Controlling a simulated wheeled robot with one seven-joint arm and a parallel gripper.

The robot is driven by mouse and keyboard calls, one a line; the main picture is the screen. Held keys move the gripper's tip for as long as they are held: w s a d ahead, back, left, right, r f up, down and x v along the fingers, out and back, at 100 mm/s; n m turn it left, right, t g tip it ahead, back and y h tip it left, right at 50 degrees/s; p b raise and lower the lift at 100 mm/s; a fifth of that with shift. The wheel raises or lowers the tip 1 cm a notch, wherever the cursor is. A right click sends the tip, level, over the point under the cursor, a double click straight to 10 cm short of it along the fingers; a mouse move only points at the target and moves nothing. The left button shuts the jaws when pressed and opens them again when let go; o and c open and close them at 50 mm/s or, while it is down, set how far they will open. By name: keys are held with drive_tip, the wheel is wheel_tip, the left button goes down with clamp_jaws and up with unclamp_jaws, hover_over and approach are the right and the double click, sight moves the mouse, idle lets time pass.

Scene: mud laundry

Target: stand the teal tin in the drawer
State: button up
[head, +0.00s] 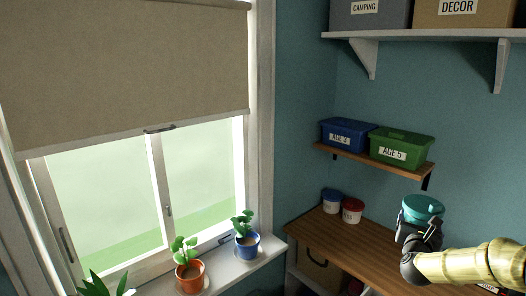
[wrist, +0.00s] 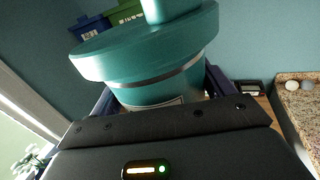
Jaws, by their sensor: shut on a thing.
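The teal tin (head: 422,206) is held in my gripper (head: 420,228), raised above the wooden counter on the right in the head view. In the wrist view the teal tin (wrist: 150,50) fills the upper middle, with its wide lid and knob up and a pale label partly visible low on its side. My gripper (wrist: 165,100) is shut on the tin's body below the lid. The tin looks roughly upright in the head view. I cannot make out an open drawer in either view; my arm hides part of the counter and what is below it.
A blue-lidded tin (head: 332,200) and a red-lidded tin (head: 352,210) stand on the wooden counter (head: 325,228). Blue (head: 347,135) and green (head: 401,148) bins sit on a shelf above. Potted plants (head: 188,265) line the windowsill. A speckled countertop (wrist: 297,95) shows at right in the wrist view.

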drive_tip(key=a+f+n+t+y+b, duration=0.15)
drive_tip(key=a+f+b, duration=0.25)
drive_tip(key=f, duration=0.7)
drive_tip(key=s+a+f+n+y+b, duration=0.15)
drive_tip(key=a+f+b, duration=0.3)
drive_tip(key=f, duration=0.65)
drive_tip(key=a+f+t+y+b, duration=0.15)
drive_tip(key=a+f+b, duration=0.25)
drive_tip(key=f, duration=0.7)
drive_tip(key=s+a+f+n+y+b, duration=0.1)
drive_tip(key=s+a+f+b, duration=0.3)
drive_tip(key=a+f, duration=0.5)
drive_tip(key=s+a+f+n+y+b, duration=0.2)
drive_tip(key=s+a+f+b, duration=0.3)
drive_tip(key=f, duration=0.8)
drive_tip(key=a+y+b, duration=0.1)
drive_tip(key=a+b, duration=0.1)
drive_tip(key=a, duration=0.2)
drive_tip(key=shift+s+a+f+g+b, duration=0.15)
drive_tip(key=shift+s+a+g+b, duration=0.05)
drive_tip(key=shift+g+b, duration=0.1)
drive_tip(key=shift+y, duration=0.25)
drive_tip(key=s+f, duration=0.4)
drive_tip(key=f, duration=0.1)
drive_tip(key=shift+s+f, duration=0.2)
